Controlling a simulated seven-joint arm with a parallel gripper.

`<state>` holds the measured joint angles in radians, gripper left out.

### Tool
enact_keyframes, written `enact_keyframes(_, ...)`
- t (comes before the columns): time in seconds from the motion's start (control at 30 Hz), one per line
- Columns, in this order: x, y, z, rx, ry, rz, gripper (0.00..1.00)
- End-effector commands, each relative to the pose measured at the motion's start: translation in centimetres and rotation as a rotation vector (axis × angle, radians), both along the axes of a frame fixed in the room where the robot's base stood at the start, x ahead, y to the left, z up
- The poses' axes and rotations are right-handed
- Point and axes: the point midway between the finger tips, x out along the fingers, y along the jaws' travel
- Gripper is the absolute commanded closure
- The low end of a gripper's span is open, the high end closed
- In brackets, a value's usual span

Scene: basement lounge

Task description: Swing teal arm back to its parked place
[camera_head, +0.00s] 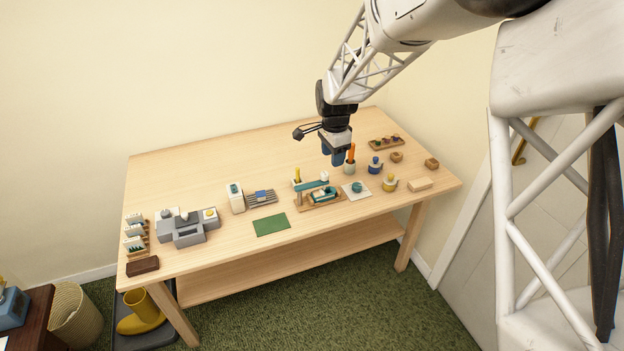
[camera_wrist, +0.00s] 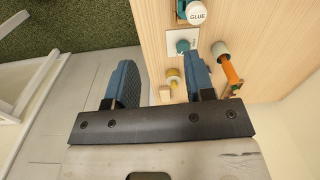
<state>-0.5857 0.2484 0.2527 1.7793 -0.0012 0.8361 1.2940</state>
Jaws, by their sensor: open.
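The teal arm (camera_head: 315,186) is a slim bar on a small wooden-based stand (camera_head: 312,207) near the middle of the table. It reaches over the base, where teal and white parts sit; their exact contact is too small to tell. My gripper (camera_head: 338,159) is open and empty, with blue fingers pointing down. In the head view it appears behind and right of the teal arm, apart from it. A teal part (camera_wrist: 181,10) shows at that view's top edge, partly cut off, beside the white GLUE cap (camera_wrist: 197,13).
A holder with an orange stick (camera_head: 350,158) stands close to my gripper. A teal round piece on a white card (camera_head: 363,194), a blue-topped jar (camera_head: 375,166) and a yellow-topped jar (camera_head: 390,183) stand to the right. A green mat (camera_head: 271,225) lies left. The table's back left is clear.

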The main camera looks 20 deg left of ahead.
Motion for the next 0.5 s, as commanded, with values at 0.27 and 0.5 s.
enact_keyframes(0.27,0.5,6.2,-4.7,-0.010,0.018,-0.063,0.51)
enact_keyframes(0.5,0.5,7.7,-5.9,-0.012,0.022,-0.085,0.51)
